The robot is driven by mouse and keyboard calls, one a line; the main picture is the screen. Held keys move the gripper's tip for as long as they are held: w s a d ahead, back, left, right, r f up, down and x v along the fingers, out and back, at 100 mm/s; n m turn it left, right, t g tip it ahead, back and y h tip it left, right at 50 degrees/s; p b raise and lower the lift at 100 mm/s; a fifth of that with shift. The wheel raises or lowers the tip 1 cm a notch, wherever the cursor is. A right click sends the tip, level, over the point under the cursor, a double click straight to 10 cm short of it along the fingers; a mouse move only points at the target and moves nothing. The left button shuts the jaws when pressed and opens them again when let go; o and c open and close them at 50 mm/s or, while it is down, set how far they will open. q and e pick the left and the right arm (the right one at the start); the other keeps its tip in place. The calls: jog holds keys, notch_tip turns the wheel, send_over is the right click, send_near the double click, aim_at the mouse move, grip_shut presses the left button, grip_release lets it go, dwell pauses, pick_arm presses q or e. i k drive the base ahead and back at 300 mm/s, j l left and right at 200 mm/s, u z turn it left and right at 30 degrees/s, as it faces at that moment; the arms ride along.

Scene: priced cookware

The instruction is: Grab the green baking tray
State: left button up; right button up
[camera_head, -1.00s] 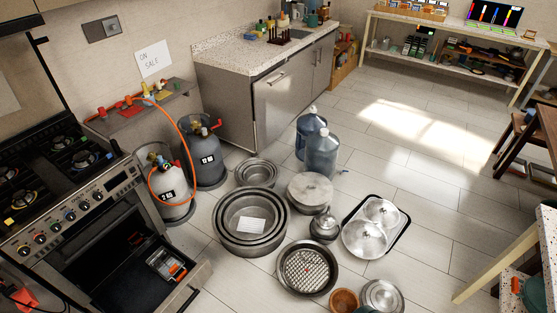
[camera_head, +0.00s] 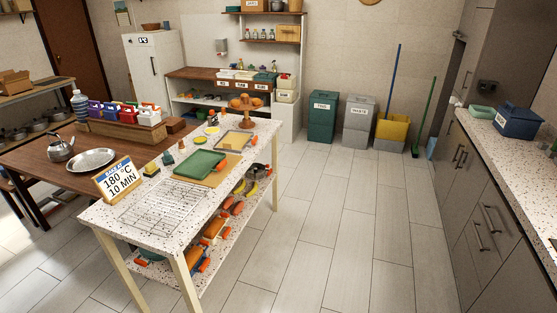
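The green baking tray (camera_head: 201,164) lies flat on the speckled worktop of a narrow table, left of the middle of the head view. It rests partly on a tan board (camera_head: 222,176). Nothing covers it. Neither of my grippers shows in the head view.
The speckled table (camera_head: 146,236) also holds a wire rack (camera_head: 163,203), a "180 °C 10 MIN" sign (camera_head: 118,180) and a cake stand (camera_head: 243,106). A brown table (camera_head: 40,160) adjoins it on the left. Free tiled floor (camera_head: 340,220) lies between it and the right-hand counter (camera_head: 510,150).

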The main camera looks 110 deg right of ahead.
aim_at(197, 166)
jog(key=z, duration=2.95)
jog(key=i+l+z, duration=0.2)
jog(key=i, duration=0.4)
jog(key=i+z, duration=0.15)
jog(key=i, duration=0.5)
jog(key=l, duration=0.1)
